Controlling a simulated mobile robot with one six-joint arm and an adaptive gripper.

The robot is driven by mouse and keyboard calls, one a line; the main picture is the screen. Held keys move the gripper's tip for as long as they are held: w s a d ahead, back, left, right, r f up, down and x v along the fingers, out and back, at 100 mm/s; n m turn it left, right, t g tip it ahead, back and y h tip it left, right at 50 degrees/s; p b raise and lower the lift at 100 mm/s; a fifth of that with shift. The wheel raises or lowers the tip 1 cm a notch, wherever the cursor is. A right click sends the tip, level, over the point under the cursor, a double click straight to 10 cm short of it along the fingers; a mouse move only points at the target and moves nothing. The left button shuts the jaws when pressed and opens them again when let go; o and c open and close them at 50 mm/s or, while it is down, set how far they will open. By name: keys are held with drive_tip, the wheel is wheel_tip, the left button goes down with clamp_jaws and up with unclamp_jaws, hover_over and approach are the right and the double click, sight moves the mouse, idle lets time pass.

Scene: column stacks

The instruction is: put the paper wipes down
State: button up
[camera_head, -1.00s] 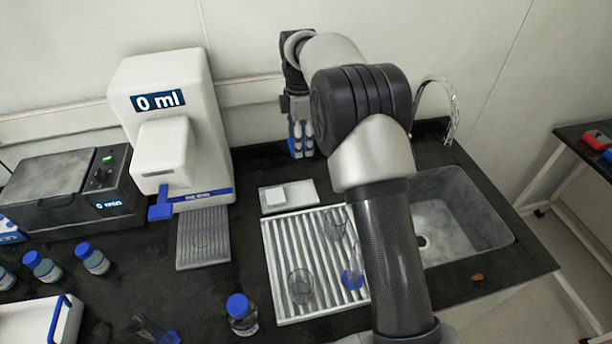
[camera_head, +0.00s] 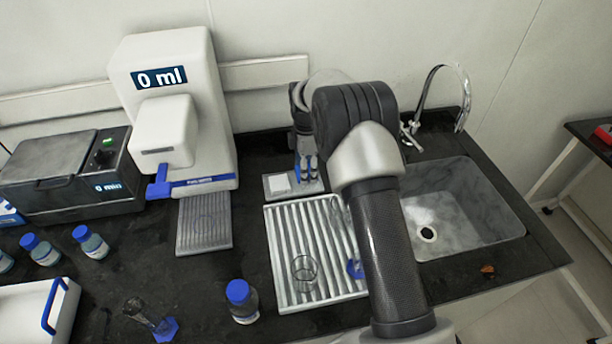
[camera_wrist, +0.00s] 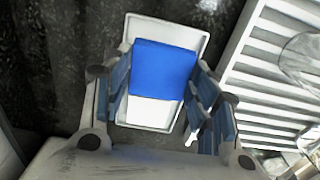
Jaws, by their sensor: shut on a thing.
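My gripper (camera_head: 306,172) points down over the right part of a small white tray (camera_head: 281,195) at the back of the bench. In the wrist view my gripper (camera_wrist: 160,90) is shut on a flat blue block, which I take as the paper wipes (camera_wrist: 165,70). The white tray (camera_wrist: 203,45) lies behind and below the block. A white square piece (camera_head: 279,183) sits on the tray's left part. Whether the block touches the tray or the white piece cannot be told. In the head view the block is mostly hidden by the fingers.
A ribbed white drying rack (camera_head: 283,235) with glassware is just in front of the tray. The sink (camera_head: 470,205) and tap (camera_head: 432,85) are to the right. The white dispenser (camera_head: 175,110) stands left. Blue-capped bottles (camera_head: 242,300) stand on the front and left bench.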

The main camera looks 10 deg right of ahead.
drive_tip(key=shift+f, duration=1.5)
drive_tip(key=shift+f, duration=0.1)
drive_tip(key=o, duration=1.2)
drive_tip(key=shift+b, duration=0.3)
